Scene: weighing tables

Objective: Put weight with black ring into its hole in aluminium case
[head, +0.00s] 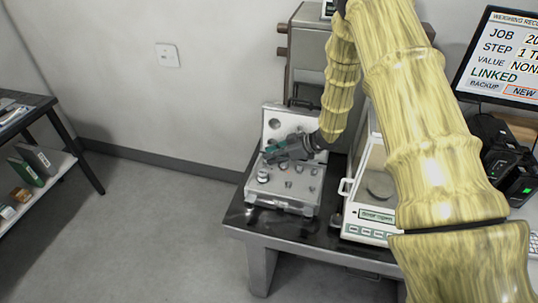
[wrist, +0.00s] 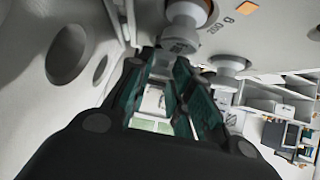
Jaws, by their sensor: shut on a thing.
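The aluminium case (head: 282,207) stands open on the dark table, its lid tilted up at the back. Several silver weights stand in its holes. My gripper (head: 272,152) is over the back part of the case, near the lid. In the wrist view my gripper (wrist: 165,72) has its green-padded fingers closed on a small metallic weight (wrist: 162,64). I take this to be the weight with black ring, but its ring does not show clearly. Its lower part is hidden, and I cannot tell whether it is clear of the case.
In the wrist view a larger weight (wrist: 188,14) by a "200 g" mark and another weight (wrist: 226,64) stand close to my fingers. A balance (head: 372,232) stands right of the case. A shelf rack (head: 45,150) is at the far left, with open floor between.

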